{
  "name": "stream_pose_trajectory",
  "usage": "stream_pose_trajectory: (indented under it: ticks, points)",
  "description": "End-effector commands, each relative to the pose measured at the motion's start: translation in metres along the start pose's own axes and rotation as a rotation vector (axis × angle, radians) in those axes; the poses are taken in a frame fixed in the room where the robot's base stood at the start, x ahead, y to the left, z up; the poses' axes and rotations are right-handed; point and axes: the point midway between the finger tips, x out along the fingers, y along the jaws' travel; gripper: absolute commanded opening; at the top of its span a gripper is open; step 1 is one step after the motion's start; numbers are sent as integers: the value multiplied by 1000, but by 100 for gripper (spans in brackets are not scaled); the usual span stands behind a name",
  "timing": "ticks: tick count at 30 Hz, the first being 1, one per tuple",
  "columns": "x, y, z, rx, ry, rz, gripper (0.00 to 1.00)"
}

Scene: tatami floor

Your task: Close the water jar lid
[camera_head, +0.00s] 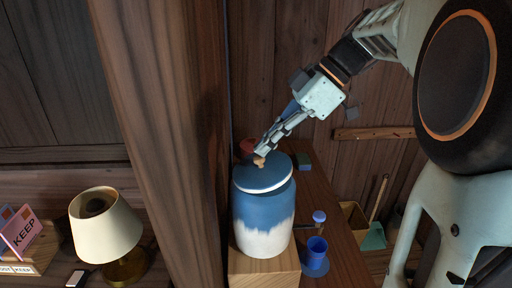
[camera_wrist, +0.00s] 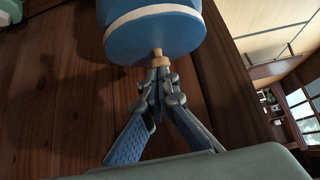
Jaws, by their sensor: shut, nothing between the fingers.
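The water jar (camera_head: 264,222), blue above and white below, stands upright on a wooden block. Its round blue lid (camera_head: 272,178) lies over the mouth, with a white band along its edge; whether it sits fully flush I cannot tell. A small tan knob (camera_head: 259,161) stands on the lid. My gripper (camera_head: 264,150) comes in from the upper right, its fingertips at the knob. In the wrist view the lid (camera_wrist: 150,38) faces me, and the tips of my gripper (camera_wrist: 160,74) are together just at the end of the knob (camera_wrist: 159,56), with nothing held between them.
A thick wooden post (camera_head: 170,130) rises close left of the jar. A blue cup (camera_head: 316,250) stands to its right on the dark table. A lamp (camera_head: 105,228) stands at the far left. A reddish object (camera_head: 247,146) sits behind the jar.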

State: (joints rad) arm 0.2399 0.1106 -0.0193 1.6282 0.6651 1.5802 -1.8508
Motion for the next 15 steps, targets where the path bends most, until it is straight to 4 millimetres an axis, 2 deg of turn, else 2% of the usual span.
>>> stream_pose_trajectory:
  ticks: [1,6,15]
  points:
    - [4,0,7,1,0,0,0]
    - [5,0,18,0,-1,1,0]
    - [8,0,30,1,-1,-1,0]
